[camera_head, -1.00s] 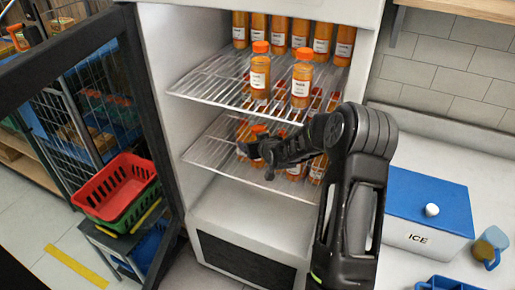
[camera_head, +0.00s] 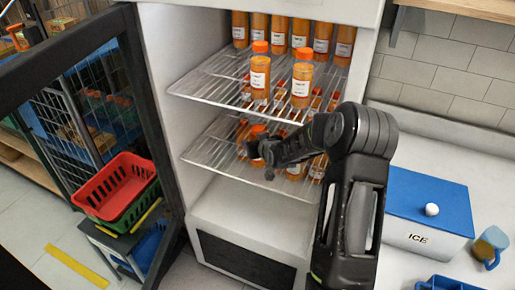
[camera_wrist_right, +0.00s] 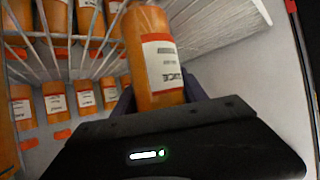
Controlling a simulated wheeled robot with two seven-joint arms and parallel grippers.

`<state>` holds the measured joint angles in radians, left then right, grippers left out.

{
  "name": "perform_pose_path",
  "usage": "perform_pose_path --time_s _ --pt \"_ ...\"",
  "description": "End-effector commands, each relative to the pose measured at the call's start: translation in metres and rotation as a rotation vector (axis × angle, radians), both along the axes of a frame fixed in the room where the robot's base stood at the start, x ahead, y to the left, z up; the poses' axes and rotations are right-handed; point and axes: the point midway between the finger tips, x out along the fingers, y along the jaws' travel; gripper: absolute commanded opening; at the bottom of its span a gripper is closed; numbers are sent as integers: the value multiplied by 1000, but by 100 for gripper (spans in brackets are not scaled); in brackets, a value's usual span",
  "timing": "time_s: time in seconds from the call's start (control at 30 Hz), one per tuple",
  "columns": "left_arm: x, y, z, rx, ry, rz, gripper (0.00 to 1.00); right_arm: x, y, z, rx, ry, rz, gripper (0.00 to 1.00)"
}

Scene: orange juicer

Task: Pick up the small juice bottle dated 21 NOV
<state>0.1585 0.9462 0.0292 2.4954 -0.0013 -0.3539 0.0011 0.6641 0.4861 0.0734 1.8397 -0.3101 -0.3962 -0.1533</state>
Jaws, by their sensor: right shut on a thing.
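My right gripper (camera_head: 262,160) reaches into the fridge at the lower shelf. In the right wrist view its fingers are shut on an orange juice bottle (camera_wrist_right: 155,65) with a white, red-edged label. The date on that label is too small and blurred to read. In the head view my gripper and arm partly hide the lower-shelf bottles. Two bottles with orange caps stand at the front of the upper shelf, one on the left (camera_head: 259,75) and one on the right (camera_head: 301,78). My left gripper is not in view.
Several bottles (camera_head: 280,32) stand further back, and more (camera_wrist_right: 55,98) show behind the held one. The wire shelf (camera_head: 205,85) lies above my gripper. The fridge door (camera_head: 150,120) is open at left. A blue-lidded ice box (camera_head: 425,205) and mug (camera_head: 488,247) stand on the right counter.

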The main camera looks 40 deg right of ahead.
Motion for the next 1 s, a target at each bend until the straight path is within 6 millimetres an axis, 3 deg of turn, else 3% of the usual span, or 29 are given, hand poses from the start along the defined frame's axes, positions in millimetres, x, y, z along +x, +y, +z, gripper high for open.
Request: perform_pose_path --time_s 0.2,0.67,0.93,1.0 --pt "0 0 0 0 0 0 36 0 0 0 0 0 0 0" --pt "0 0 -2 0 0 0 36 1 0 6 -2 -4 0 0" --pt "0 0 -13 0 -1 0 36 1 0 35 -5 -7 0 0" --pt "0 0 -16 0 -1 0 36 -10 2 35 -2 -2 -2 0"
